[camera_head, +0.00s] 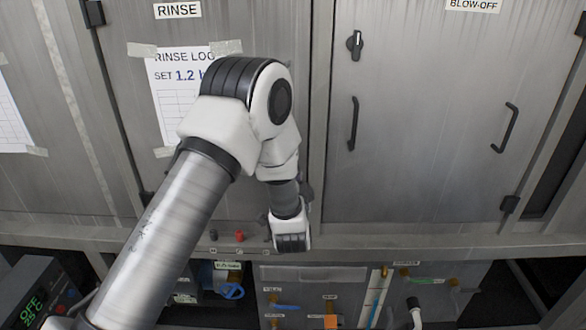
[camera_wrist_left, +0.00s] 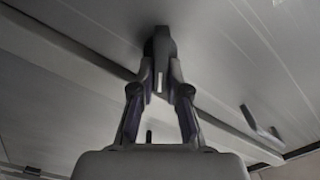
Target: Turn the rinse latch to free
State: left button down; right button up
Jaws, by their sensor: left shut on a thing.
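The rinse latch (camera_wrist_left: 159,42) is a small dark knob on the grey metal door, seen in the left wrist view with a pale mark at its near end. My left gripper (camera_wrist_left: 160,74) is shut on it, with one finger on each side. In the head view my left arm covers the latch and the gripper's fingers, so the latch's angle is unclear there. The rinse door (camera_head: 130,110) carries a "RINSE" label (camera_head: 177,10) and a taped rinse log sheet (camera_head: 172,85). My right gripper is not in view.
The blow-off door (camera_head: 430,130) at the right has its own black latch (camera_head: 355,44) and two black handles (camera_head: 353,123). A dark handle (camera_wrist_left: 262,124) stands out at the right in the wrist view. A ledge (camera_head: 430,246) runs below the doors, with a red knob (camera_head: 239,237).

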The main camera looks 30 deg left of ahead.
pick_arm(q)
jog(key=shift+w+d+f+m+p, duration=0.15)
jog(key=shift+m+p, duration=0.6)
jog(key=shift+m, duration=0.9)
jog(key=shift+s+f+m+p, duration=0.1)
jog(key=shift+f+m+p, duration=0.15)
jog(key=shift+m+p, duration=0.95)
jog(key=shift+m+b, duration=0.45)
jog(key=shift+m, duration=0.2)
jog(key=c, duration=1.2)
grip_release()
jog(key=shift+o, duration=0.2)
jog(key=v, duration=1.2)
